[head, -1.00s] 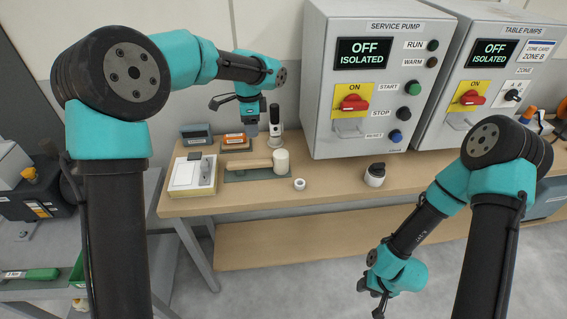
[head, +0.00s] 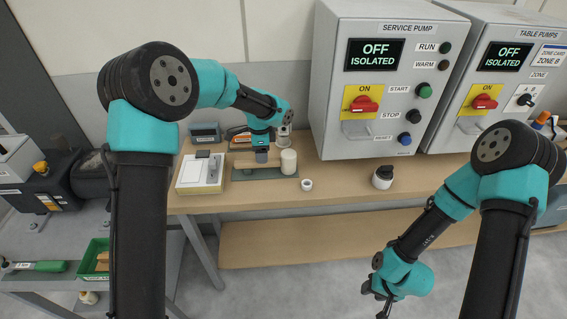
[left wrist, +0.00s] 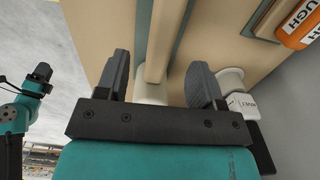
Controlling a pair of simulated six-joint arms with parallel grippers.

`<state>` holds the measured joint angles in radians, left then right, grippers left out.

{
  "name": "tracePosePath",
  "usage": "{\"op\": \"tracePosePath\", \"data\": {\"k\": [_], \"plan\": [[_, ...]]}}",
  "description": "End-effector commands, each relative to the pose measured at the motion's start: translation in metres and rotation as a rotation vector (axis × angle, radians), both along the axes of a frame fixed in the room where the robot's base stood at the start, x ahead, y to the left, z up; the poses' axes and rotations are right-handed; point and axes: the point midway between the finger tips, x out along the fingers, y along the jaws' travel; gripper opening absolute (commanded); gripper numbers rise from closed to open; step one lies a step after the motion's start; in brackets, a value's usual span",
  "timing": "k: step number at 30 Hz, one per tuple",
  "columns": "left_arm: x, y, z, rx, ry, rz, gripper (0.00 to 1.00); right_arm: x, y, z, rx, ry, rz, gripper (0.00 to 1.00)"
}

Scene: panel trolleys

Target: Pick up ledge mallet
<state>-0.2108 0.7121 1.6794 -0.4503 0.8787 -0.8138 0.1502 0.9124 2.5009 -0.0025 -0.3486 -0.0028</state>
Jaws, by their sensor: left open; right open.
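The mallet, with a pale wooden handle (head: 248,172) and a white head (head: 288,162), lies on a dark green mat (head: 250,180) on the wooden ledge. My left gripper (head: 261,157) is over the mallet, close to its head. In the left wrist view, my left gripper's (left wrist: 160,80) open fingers appear on either side of the mallet's handle (left wrist: 160,40); part of the white head is hidden behind the gripper body. I cannot tell how far above it the fingers are. My right gripper (head: 385,300) is open and empty, low in front of the ledge.
A cream tray (head: 199,174) stands left of the mat. A white ring (head: 306,184) and a dark-lidded jar (head: 382,177) stand to the right. The service pump cabinet (head: 385,80) rises behind right.

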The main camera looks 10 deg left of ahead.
Motion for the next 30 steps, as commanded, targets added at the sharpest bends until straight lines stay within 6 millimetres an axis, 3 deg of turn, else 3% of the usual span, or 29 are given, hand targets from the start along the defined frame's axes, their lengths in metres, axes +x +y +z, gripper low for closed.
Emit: {"op": "tracePosePath", "data": {"k": [4,16,30], "plan": [[0.0,0.0,-0.012,0.001,0.001,-0.001,0.62,0.0,0.0,0.0,0.0,0.0,0.0,0.43],[0.0,0.001,-0.016,0.0,0.0,-0.001,0.62,0.0,0.0,0.0,0.0,0.0,0.0,0.43],[0.0,0.005,-0.064,0.0,0.001,0.0,0.62,0.0,0.0,0.0,0.0,0.0,0.0,0.43]]}}
